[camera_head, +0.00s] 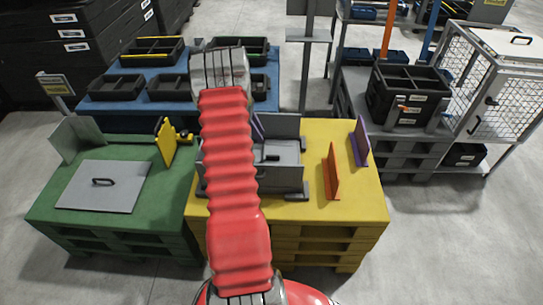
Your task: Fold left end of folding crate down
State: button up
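The grey folding crate (283,179) is on the yellow pallet table in the middle of the view. Its back wall (284,125) stands up, and a lower grey wall faces me. My red arm runs up across its left part and hides the left end, so I cannot tell whether that end is up or down. A small purple piece (258,127) shows just right of my arm. A black part (271,157) shows inside the crate. My gripper is hidden behind my arm.
An orange upright plate (331,172) and a purple one (361,142) stand right of the crate on the yellow table (350,205). A green table (115,218) at left holds a grey lid (104,186) and a yellow bracket (166,142). Black trays stand behind; a mesh cage (500,85) is far right.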

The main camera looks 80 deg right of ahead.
aim_at(273, 157)
jog(key=shift+f, duration=0.1)
jog(key=x, duration=1.3)
jog(key=shift+s+f, duration=0.15)
jog(key=shift+f, duration=0.1)
grip_shut()
dwell(1.2)
